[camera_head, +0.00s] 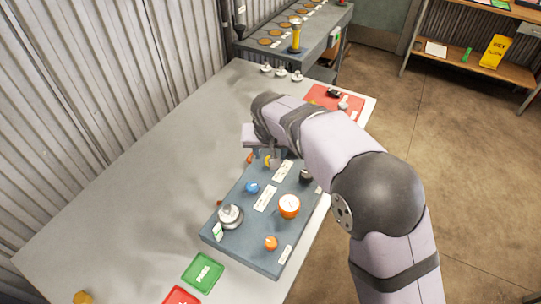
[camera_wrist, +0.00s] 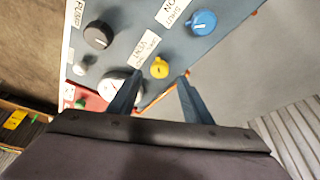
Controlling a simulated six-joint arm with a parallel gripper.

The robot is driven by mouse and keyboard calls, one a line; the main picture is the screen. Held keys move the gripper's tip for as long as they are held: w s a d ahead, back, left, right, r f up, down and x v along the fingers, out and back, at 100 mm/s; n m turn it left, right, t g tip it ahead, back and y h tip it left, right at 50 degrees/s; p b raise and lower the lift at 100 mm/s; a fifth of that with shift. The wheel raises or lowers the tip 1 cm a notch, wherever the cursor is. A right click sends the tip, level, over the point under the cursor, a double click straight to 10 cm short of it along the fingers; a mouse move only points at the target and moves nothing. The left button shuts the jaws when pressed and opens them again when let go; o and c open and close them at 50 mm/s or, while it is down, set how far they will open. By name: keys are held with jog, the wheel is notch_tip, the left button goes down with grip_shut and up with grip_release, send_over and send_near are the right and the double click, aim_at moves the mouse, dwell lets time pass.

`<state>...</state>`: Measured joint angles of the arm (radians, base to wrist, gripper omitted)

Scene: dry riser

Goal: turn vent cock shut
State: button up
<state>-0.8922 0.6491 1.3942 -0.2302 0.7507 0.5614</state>
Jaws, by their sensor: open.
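The vent cock looks to be the small yellow knob (camera_wrist: 159,68) beside a label that seems to read VENT, on the blue-grey panel (camera_wrist: 135,20). In the head view the yellow knob (camera_head: 268,161) shows at the panel's far end, partly covered by my arm. My gripper (camera_wrist: 159,82) is open and empty. In the wrist view the knob appears between and just beyond its two fingertips, with a gap on each side. I cannot tell how far the fingertips are above the panel. In the head view my gripper is mostly hidden.
A blue knob (camera_wrist: 203,22) and a black knob (camera_wrist: 98,35) flank the yellow one. A white round part (camera_wrist: 116,84) lies behind the left finger. An orange gauge-like part (camera_head: 289,206), a silver knob (camera_head: 230,216) and a green tray (camera_head: 203,272) are nearer. The left tabletop (camera_head: 120,185) is clear.

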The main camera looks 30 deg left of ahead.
jog(key=shift+p+x, duration=0.6)
jog(key=shift+x, duration=1.75)
jog(key=c, duration=1.1)
jog(key=shift+o, duration=0.2)
